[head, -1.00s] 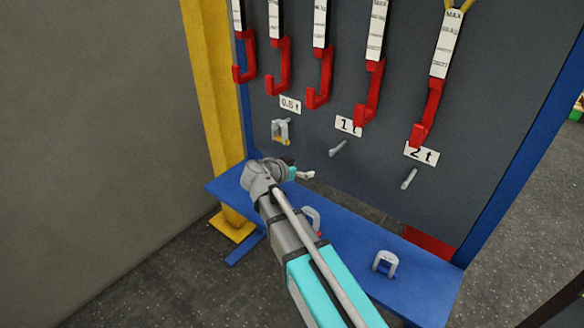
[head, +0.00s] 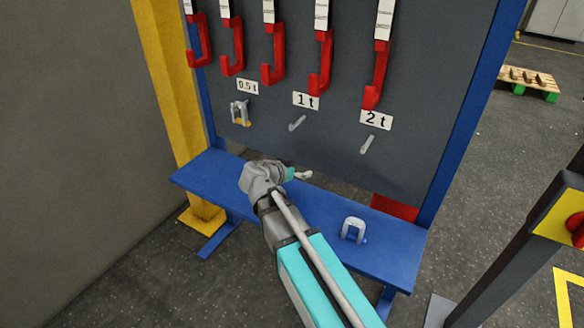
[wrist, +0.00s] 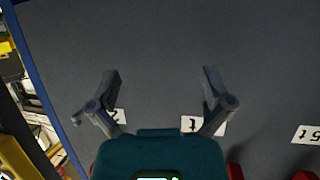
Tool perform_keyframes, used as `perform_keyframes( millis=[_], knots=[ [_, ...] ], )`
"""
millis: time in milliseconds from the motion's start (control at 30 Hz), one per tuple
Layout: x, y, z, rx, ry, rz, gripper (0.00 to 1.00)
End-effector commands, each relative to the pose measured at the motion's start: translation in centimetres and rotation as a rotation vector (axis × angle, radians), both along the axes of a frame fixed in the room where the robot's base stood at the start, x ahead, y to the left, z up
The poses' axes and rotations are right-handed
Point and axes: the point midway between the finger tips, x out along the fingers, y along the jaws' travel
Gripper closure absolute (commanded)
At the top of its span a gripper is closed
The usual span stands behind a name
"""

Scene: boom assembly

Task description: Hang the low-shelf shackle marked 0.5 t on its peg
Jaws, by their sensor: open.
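A grey shackle with a yellow-orange pin (head: 240,112) hangs on the peg under the 0.5 t label (head: 247,87). My gripper (head: 303,175) is in front of the board, over the blue shelf (head: 400,246), to the right of and below that shackle and apart from it. In the wrist view my gripper (wrist: 160,85) is open, with nothing between its fingers. Another grey shackle with a blue pin (head: 353,229) stands on the right part of the shelf. My arm hides part of the shelf.
The 1 t peg (head: 297,123) and 2 t peg (head: 367,144) are bare. Red hooks (head: 273,60) hang in a row above. A yellow post (head: 170,90) stands at left, and a dark post with a yellow panel (head: 520,250) at right.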

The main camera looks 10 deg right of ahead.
Motion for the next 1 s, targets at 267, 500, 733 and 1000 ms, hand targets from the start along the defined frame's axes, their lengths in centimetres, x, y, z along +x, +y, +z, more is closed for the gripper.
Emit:
perform_keyframes(
  millis=[267,500,733,1000],
  knots=[
    [-0.2,-0.8,-0.3,0.0,0.0,-0.008,0.0],
    [-0.2,-0.8,-0.3,0.0,0.0,-0.008,0.0],
    [-0.2,-0.9,-0.3,0.001,0.002,-0.008,0.0],
    [-1.3,-2.3,-1.9,0.021,0.123,-0.006,0.0]
  ],
)
